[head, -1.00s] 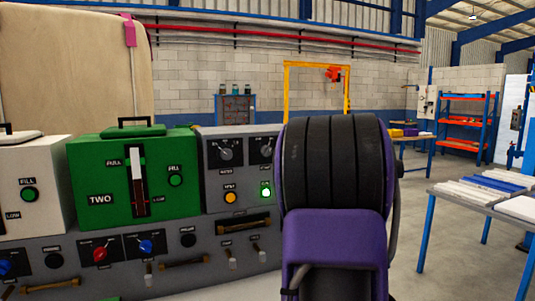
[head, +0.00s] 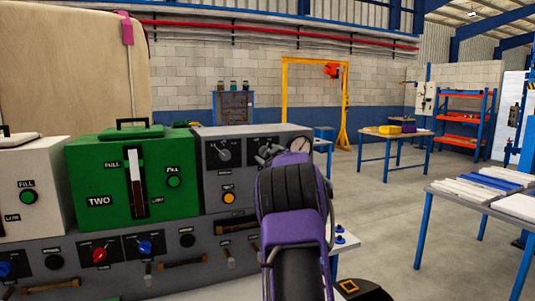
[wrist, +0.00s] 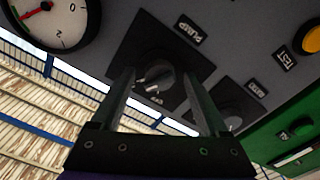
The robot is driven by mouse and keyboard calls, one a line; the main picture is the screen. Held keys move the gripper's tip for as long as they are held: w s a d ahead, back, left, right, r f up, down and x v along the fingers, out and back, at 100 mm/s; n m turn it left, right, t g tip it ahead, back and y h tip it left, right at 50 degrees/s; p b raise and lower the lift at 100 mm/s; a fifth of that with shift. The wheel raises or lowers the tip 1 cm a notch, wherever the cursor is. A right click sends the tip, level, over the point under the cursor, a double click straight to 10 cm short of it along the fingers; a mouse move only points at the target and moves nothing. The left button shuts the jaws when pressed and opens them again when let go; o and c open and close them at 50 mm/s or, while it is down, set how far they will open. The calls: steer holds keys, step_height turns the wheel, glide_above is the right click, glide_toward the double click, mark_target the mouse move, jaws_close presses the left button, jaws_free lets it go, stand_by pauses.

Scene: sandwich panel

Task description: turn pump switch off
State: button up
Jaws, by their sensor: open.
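The pump switch (wrist: 156,78) is a dark round knob with a grey handle on a black plate, under the label PUMP in the wrist view. My gripper (wrist: 159,88) is open, with one finger to each side of the knob in that view. I cannot tell whether the fingers touch it. In the head view the grey control box (head: 212,184) carries the knobs, and my arm covers much of its right part. The pump switch and my gripper's fingertips are not clear there.
A second knob (wrist: 232,119) sits beside the pump switch, and a pressure gauge (wrist: 52,22) is on its other side. An orange test button (head: 229,197) is lower on the box. The green tank (head: 100,172) stands to the left.

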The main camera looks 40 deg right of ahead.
steer(key=shift+w, duration=0.1)
steer(key=shift+c, duration=0.3)
jaws_close()
steer(key=shift+n, duration=0.3)
steer(key=shift+d+n+b, duration=0.1)
steer(key=shift+n+b, duration=1.85)
steer(key=shift+n, duration=3.65)
